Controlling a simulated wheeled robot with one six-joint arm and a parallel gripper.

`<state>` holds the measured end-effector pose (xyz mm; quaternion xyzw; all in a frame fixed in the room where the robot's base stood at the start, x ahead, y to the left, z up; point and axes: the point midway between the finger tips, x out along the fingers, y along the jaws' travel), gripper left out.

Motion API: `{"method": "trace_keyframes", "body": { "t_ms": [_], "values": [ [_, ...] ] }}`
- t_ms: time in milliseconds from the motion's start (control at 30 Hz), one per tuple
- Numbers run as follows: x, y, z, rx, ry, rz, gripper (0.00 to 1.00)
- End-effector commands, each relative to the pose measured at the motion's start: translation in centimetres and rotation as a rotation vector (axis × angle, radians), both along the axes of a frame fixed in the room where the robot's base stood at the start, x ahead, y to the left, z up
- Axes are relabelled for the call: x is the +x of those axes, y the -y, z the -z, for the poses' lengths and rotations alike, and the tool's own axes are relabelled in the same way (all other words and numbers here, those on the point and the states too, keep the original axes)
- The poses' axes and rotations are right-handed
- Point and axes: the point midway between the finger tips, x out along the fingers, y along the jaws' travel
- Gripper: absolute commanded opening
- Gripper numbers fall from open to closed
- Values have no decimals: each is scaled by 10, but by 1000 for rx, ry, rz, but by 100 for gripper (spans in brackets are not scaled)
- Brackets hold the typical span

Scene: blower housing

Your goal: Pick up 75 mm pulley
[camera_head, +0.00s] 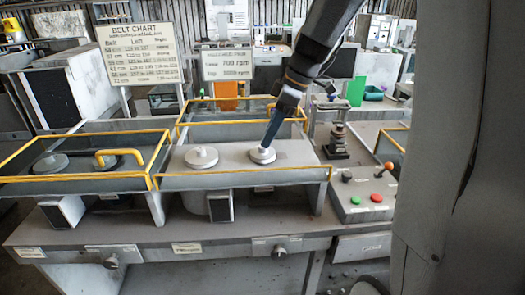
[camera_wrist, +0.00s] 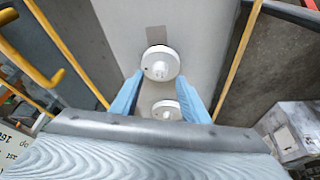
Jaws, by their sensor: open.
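Two pale round pulleys with raised hubs sit on the grey top of the blower housing in the head view: a left pulley (camera_head: 201,157) and a right pulley (camera_head: 262,156). I cannot tell by size marks which is the 75 mm one. My gripper (camera_head: 265,147) points down at the right pulley and hides part of its hub. In the wrist view my blue fingers (camera_wrist: 162,76) are spread. A larger-looking pulley (camera_wrist: 160,63) shows by the fingertips, and a smaller-looking one (camera_wrist: 165,108) shows lower between the fingers. Neither is clamped.
Yellow guard rails (camera_head: 245,178) frame the housing. An open guarded bay (camera_head: 80,165) with two discs lies left. A belt chart (camera_head: 140,53) and a speed sign (camera_head: 228,64) stand behind. A control box (camera_head: 365,195) with red and green buttons is at right.

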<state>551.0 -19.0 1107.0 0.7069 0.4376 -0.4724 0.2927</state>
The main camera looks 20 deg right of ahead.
Motion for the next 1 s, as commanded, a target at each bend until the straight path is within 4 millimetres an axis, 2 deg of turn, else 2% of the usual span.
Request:
{"method": "trace_keyframes", "body": {
  "t_ms": [233,533,767,800,1000],
  "values": [
    [6,-13,26,1,-2,-3,42],
    [7,-15,31,0,0,-3,42],
    [7,-15,31,0,0,-4,3],
    [7,-15,31,0,0,-4,0],
    [8,-15,30,1,1,-4,0]
  ]
}}
